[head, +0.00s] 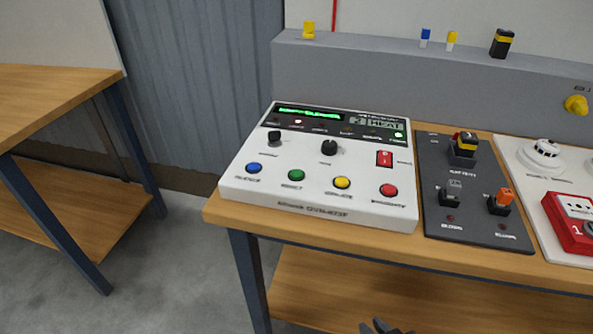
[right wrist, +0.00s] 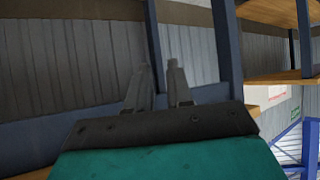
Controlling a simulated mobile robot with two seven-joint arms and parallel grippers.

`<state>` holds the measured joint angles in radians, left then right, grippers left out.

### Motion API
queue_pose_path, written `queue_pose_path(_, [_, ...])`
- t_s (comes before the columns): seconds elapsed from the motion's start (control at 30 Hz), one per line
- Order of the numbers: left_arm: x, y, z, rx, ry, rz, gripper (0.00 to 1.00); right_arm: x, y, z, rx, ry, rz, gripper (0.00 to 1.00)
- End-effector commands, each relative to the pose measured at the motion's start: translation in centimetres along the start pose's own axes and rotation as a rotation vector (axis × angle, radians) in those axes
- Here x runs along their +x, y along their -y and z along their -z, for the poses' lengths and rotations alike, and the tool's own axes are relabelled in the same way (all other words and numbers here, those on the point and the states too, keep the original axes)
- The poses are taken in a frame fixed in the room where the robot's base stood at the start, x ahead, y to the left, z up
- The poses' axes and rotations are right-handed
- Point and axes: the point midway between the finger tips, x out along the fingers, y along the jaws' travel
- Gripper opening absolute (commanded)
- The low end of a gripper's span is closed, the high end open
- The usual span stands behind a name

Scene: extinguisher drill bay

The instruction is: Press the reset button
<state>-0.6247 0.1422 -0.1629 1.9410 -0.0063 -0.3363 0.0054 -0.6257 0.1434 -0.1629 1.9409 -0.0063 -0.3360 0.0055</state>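A white control panel (head: 322,170) sits on the wooden bench with a lit green display. Along its front edge are a blue button (head: 254,168), a green button (head: 296,175), a yellow button (head: 342,183) and a red button (head: 388,190). The labels below them are too small to read surely, so I cannot tell which one is reset. My right gripper (head: 384,327) shows at the bottom edge, in front of the bench and apart from the panel. In the right wrist view its fingers (right wrist: 158,80) stand a little apart, with nothing between them. My left gripper is not in view.
A dark switch board (head: 470,222) is right of the panel, then a white board with a smoke detector (head: 542,153) and a red call point (head: 573,223). A grey ledge (head: 400,75) runs behind. Another wooden table (head: 50,90) stands left, with open floor between.

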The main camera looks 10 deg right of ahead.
Motion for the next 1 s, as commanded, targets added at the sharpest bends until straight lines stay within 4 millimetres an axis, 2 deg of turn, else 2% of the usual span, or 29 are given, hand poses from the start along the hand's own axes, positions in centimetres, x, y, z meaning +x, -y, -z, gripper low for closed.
queue_pose_path(0.03, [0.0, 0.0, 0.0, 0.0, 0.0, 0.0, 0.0, 0.0, -0.01, 0.02, 0.0, 0.0, 0.0, 0.16])
queue_pose_path(0.2, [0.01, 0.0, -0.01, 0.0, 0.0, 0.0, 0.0, 0.01, -0.03, 0.03, 0.0, -0.001, 0.0, 0.0])
queue_pose_path(1.0, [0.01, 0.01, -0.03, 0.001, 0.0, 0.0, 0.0, 0.02, -0.03, 0.04, 0.0, -0.001, -0.001, 0.0])
